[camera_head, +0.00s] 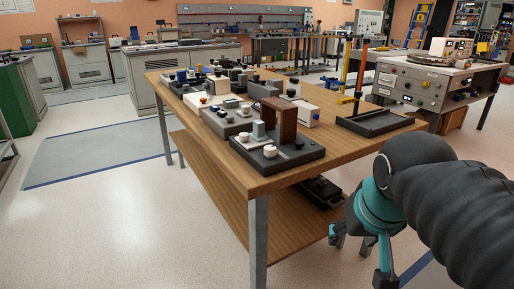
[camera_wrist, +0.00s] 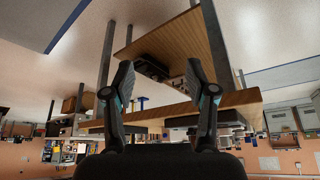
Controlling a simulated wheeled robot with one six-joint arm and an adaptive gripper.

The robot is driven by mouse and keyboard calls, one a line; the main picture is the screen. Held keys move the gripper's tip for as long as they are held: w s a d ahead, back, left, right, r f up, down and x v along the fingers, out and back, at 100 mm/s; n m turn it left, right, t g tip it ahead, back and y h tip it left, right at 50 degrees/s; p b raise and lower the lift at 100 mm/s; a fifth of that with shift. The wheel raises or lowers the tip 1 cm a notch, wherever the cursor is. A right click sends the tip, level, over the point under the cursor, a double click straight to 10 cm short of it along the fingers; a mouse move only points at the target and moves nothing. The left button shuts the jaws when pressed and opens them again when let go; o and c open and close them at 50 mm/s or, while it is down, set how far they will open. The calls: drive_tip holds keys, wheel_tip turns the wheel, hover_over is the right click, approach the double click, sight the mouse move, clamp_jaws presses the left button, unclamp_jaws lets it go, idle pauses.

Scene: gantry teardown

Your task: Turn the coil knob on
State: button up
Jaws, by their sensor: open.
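My gripper (camera_head: 360,258) hangs low at the right of the head view, beside the wooden table and below its top. Its two fingers stand apart with nothing between them, as the wrist view also shows (camera_wrist: 159,66). No knob is plainly marked as the coil knob, and I cannot tell which one it is. The nearest device, a dark box (camera_head: 290,166) with a brown block on it, sits at the table's near corner.
The wooden table (camera_head: 175,103) carries several other knobbed devices behind. A black tray (camera_head: 375,123) with upright rods stands at its right. A dark item (camera_head: 320,190) lies on the lower shelf. A grey console (camera_head: 425,88) stands at the right. Floor at the left is clear.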

drive_tip(key=w+a+r+b, duration=0.1)
drive_tip(key=w+a+r, duration=0.5)
drive_tip(key=w+r, duration=0.45)
drive_tip(key=m+b, duration=0.1)
drive_tip(key=m, duration=0.1)
approach(270, 147)
drive_tip(key=shift+g+h, duration=0.3)
drive_tip(key=shift+h, duration=0.1)
drive_tip(key=b+x, duration=0.1)
drive_tip(key=x, duration=0.2)
drive_tip(key=b+x, duration=0.1)
drive_tip(key=x, duration=0.2)
drive_tip(key=b+x, duration=0.2)
drive_tip(key=shift+w+a+f, duration=0.3)
drive_tip(key=shift+w, duration=0.05)
clamp_jaws()
